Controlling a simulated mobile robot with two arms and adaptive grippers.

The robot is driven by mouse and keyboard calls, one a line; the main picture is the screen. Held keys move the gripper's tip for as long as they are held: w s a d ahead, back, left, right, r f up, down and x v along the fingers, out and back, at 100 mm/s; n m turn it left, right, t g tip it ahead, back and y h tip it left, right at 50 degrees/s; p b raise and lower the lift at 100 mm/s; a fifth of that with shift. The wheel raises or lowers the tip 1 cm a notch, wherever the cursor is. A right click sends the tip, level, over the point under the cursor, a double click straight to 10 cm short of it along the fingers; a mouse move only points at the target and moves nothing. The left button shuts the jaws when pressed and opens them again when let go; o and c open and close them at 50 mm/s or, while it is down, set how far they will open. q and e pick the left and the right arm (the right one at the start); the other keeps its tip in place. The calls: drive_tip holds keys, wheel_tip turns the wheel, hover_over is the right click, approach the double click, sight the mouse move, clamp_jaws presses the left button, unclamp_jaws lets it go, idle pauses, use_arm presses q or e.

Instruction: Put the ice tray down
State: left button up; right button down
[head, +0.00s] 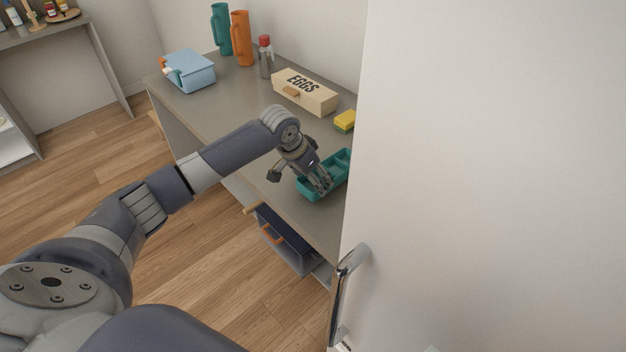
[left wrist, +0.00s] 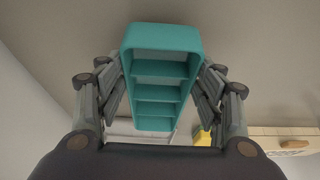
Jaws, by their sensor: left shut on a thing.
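The teal ice tray (head: 339,168) is at the near right part of the counter, partly hidden behind the white panel at the right. My left gripper (head: 322,186) is at its near end, shut on it. In the left wrist view the tray (left wrist: 161,69) lies between the two fingers of the gripper (left wrist: 163,82), its row of compartments facing the camera. I cannot tell whether the tray touches the counter. My right gripper is not in view.
The grey counter (head: 225,110) holds an egg box (head: 304,92), a yellow sponge (head: 345,121), a red-capped bottle (head: 266,58), orange (head: 242,38) and teal (head: 221,29) jugs, and a blue box (head: 190,72). A tall white panel (head: 490,170) with a metal handle (head: 345,290) blocks the right.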

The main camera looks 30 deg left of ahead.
use_arm(q)
drive_tip(key=shift+f, duration=1.05)
drive_tip(key=o, duration=1.1)
drive_tip(key=b+v, duration=0.1)
drive_tip(key=v, duration=1.1)
drive_tip(key=shift+r, duration=0.1)
